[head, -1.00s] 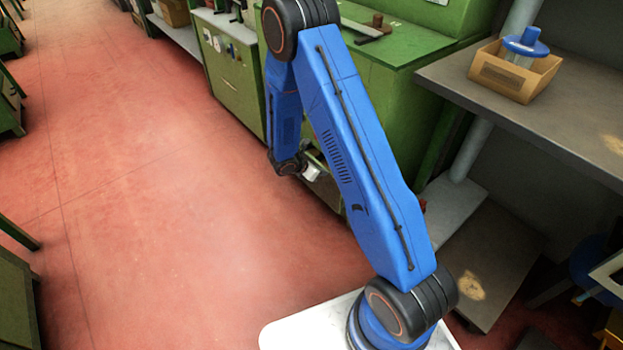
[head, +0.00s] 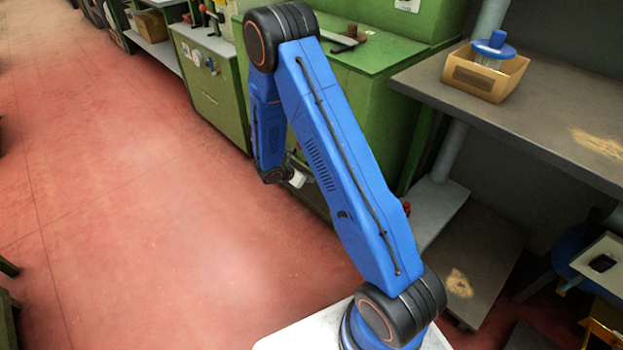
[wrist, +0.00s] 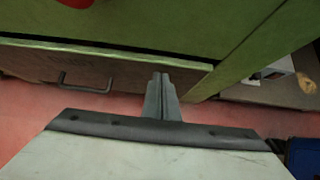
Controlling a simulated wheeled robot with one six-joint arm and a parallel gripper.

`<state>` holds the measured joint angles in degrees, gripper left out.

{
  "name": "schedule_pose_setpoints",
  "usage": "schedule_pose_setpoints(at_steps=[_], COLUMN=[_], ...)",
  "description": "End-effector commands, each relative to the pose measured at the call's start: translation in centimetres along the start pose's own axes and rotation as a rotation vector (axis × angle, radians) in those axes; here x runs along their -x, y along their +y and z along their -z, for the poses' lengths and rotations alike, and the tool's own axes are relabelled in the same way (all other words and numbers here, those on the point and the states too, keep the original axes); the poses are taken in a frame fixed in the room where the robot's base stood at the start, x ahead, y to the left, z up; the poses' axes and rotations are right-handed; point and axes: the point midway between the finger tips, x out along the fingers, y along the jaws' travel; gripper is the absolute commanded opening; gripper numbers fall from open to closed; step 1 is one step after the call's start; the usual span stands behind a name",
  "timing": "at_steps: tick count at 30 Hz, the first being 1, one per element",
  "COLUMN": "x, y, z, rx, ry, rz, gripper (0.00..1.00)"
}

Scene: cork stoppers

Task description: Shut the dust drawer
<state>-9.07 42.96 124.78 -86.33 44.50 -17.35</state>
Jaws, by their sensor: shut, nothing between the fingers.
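The dust drawer (wrist: 120,71) has a grey-brown front with a dark bar handle (wrist: 85,82) and sits low under a green machine body in the wrist view. In the head view the drawer (head: 309,192) is small and mostly hidden behind my arm. My gripper (wrist: 162,77) is shut and empty. Its fingertips overlap the right part of the drawer front in the wrist view, to the right of the handle. I cannot tell whether they touch it, or how far out the drawer stands. In the head view my gripper (head: 297,180) is just left of the drawer.
A grey bench (head: 540,130) at right carries a cardboard box (head: 480,80) with a blue-lidded container. A grey platform (head: 485,265) lies below it. Green cabinets (head: 215,90) line the back. The red floor (head: 130,200) at left is wide and clear.

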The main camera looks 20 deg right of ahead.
Motion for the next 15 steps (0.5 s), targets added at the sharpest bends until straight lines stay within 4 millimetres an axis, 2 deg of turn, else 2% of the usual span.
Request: schedule_pose_setpoints(at_steps=[2, 9, 15], x=[0.9, 5.8, 9.0], y=[0.5, 0.5, 0.5], z=[0.9, 0.9, 0.9], rx=[0.001, 0.001, 0.001], ry=[0.002, 0.002, 0.003], rz=[-0.002, -0.004, -0.003], gripper=[0.0, 0.0, 0.0])
